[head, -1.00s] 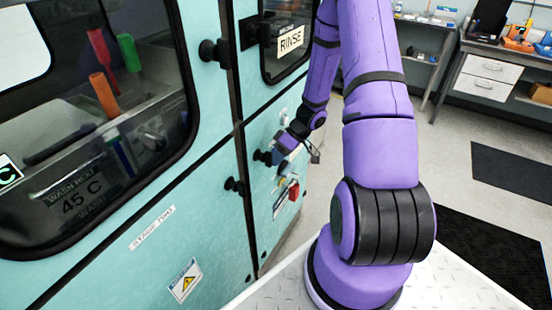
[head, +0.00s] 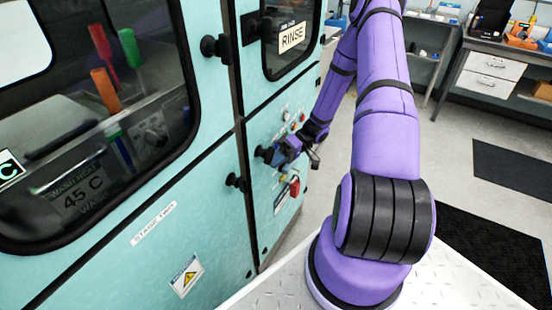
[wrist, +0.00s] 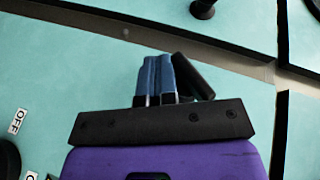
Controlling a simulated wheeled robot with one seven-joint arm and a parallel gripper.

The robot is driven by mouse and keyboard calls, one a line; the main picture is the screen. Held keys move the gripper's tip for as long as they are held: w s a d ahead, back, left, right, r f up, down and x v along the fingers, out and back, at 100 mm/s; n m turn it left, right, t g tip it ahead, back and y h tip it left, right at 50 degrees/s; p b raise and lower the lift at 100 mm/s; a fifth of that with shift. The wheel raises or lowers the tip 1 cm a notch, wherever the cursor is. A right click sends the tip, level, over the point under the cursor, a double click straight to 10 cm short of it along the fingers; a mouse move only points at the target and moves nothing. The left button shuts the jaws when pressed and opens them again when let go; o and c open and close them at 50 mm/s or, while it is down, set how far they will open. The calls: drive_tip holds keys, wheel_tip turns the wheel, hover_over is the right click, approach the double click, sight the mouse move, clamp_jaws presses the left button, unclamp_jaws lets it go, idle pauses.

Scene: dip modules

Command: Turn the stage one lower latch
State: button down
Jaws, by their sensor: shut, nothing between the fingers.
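My gripper (head: 272,155) is at the lower right teal panel of the machine, its blue fingers pointing at the panel. In the wrist view the two blue fingertips (wrist: 156,78) are shut together with nothing between them. A black latch handle (wrist: 193,77) lies tilted close against their right side; I cannot tell if they touch. In the head view this dark latch (head: 261,152) shows at the fingertips, partly hidden. Another black latch (head: 235,182) sits lower left by the door seam. No stage one label is readable.
The panel right of my gripper carries a red switch (head: 294,187) and small controls. The left door reads STAGE TWO (head: 153,222); above is a RINSE window (head: 291,38). An OFF label (wrist: 16,121) is left in the wrist view.

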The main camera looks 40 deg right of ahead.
drive_tip(key=m+y, duration=0.1)
drive_tip(key=y, duration=0.1)
drive_tip(key=a+m+y, duration=0.1)
drive_tip(key=y, duration=0.2)
drive_tip(key=s+a+m+y, duration=0.1)
drive_tip(key=y, duration=0.1)
drive_tip(key=shift+a+f+t+y, duration=0.1)
drive_tip(key=shift+a+t+y, duration=0.05)
drive_tip(key=shift+t+y, duration=0.2)
idle(0.4)
drive_tip(key=d+f, duration=0.8)
drive_tip(key=shift+s+d+f, duration=0.35)
idle(0.3)
